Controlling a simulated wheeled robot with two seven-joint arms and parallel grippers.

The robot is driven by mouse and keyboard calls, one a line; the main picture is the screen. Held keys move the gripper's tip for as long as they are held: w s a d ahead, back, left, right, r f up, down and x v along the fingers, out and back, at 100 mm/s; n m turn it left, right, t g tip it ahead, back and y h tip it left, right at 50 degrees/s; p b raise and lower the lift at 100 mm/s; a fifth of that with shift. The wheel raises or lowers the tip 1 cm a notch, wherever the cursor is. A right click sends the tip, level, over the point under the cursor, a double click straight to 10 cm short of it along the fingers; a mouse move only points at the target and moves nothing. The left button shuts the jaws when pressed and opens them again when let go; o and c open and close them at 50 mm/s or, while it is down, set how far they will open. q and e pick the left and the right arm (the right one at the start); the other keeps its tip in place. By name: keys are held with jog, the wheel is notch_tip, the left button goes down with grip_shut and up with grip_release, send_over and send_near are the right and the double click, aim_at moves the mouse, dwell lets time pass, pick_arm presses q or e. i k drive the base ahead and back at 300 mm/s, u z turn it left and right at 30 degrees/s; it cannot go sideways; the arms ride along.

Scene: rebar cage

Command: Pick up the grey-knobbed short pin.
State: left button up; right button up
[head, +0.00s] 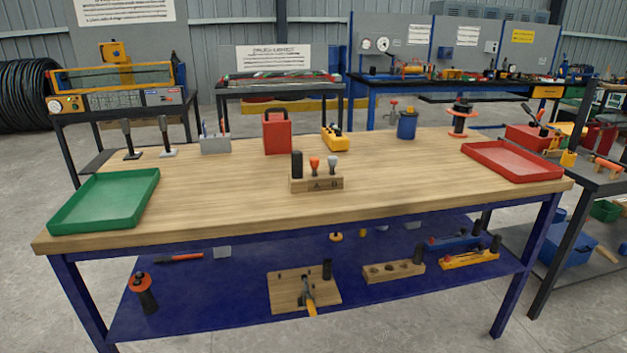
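A grey-knobbed pin (333,162) stands upright at the right end of a small wooden block (316,185) in the middle of the workbench. An orange-knobbed pin (314,164) stands just left of it, and a taller black cylinder (297,164) stands at the block's left end. The block has dark letters on its front face. The lower parts of the pins are hidden in the block. Neither of my grippers is in the head view.
The wooden workbench (226,211) carries a green tray (64,223) at left and a red tray (540,173) at right. A red can (277,136) and yellow tool (334,137) stand behind the block. Bare tabletop surrounds the block. A blue shelf (225,312) below holds loose tools.

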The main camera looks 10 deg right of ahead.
aim_at(332, 159)
jog(key=k, duration=0.5)
jog(key=z, duration=0.65)
jog(key=i, duration=1.9)
jog(key=z, duration=0.15)
jog(key=k, duration=0.4)
jog(key=z, duration=0.25)
